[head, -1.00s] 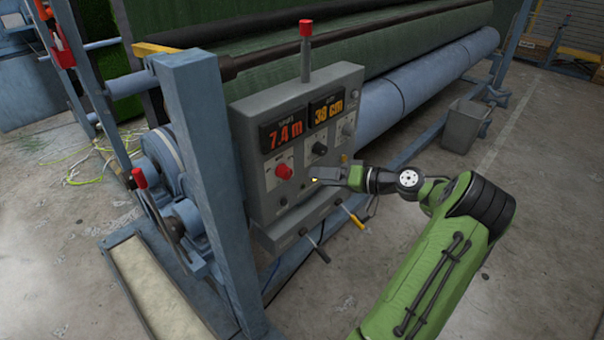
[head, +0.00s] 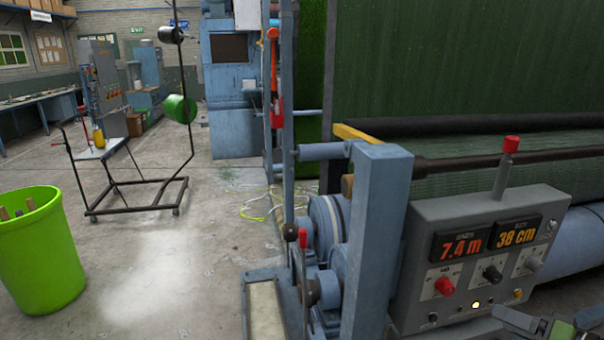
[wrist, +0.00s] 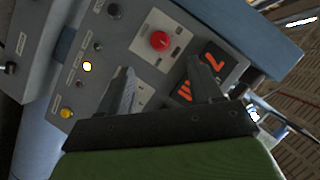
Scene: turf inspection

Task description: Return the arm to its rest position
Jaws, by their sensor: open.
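My gripper (wrist: 162,84) shows its two dark fingers spread apart with nothing between them in the wrist view. Behind the fingers is the grey control panel (wrist: 118,50), seen tilted. In the head view only a piece of my gripper (head: 518,320) and green arm shows, at the bottom right edge in front of the panel (head: 432,225). Most of the arm is out of view. The panel displays read 7.4 m (head: 461,245) and 38 cm (head: 516,232). A small lamp (wrist: 87,67) on the panel glows. I cannot tell the exact gap between fingers and panel.
A blue machine post (head: 375,235) stands left of the panel. A red-topped stalk (head: 511,145) rises above it.

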